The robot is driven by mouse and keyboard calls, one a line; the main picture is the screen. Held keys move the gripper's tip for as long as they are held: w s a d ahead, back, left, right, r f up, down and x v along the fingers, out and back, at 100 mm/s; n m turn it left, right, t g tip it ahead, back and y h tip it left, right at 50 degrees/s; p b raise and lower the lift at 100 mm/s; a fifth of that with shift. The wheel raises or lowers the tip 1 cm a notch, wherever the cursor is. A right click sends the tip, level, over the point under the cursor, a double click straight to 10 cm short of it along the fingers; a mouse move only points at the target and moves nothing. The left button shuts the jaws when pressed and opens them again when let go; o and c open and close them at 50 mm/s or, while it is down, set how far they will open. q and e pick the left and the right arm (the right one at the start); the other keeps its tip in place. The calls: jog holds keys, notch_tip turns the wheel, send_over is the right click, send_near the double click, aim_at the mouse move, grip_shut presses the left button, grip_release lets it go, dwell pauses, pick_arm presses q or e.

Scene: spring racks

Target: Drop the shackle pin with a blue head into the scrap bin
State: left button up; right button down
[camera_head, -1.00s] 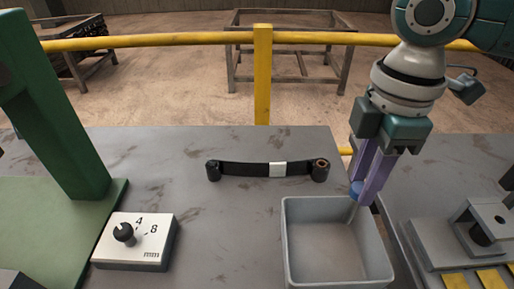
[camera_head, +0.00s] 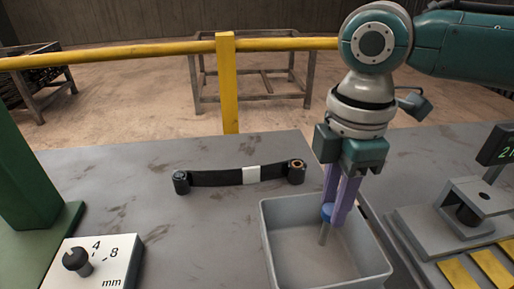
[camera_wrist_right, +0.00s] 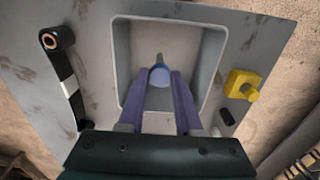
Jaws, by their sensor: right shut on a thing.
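The shackle pin with a blue head (camera_head: 327,212) is held between the purple fingers of my right gripper (camera_head: 335,207), with its grey shank pointing down. It also shows in the right wrist view (camera_wrist_right: 159,76), its blue head between the fingertips. The scrap bin (camera_head: 277,262) is a grey open box on the table. The pin hangs over the bin's opening, and its shank tip appears inside the rim outline. In the right wrist view the bin (camera_wrist_right: 122,60) surrounds the pin and fingers. My left gripper is not in view.
A black leaf spring (camera_head: 215,178) with a white band lies behind the bin. A white box with a knob (camera_head: 105,262) and a green stand (camera_head: 30,200) are at left. A grey fixture with yellow stripes (camera_head: 420,225) stands at right. A yellow rail (camera_head: 120,55) runs behind the table.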

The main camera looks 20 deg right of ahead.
jog(key=c, duration=0.5)
grip_release()
jog(key=shift+r, duration=0.1)
notch_tip(320, 180, up, 10)
jog(key=shift+f+p, duration=0.1)
jog(key=shift+p, duration=0.3)
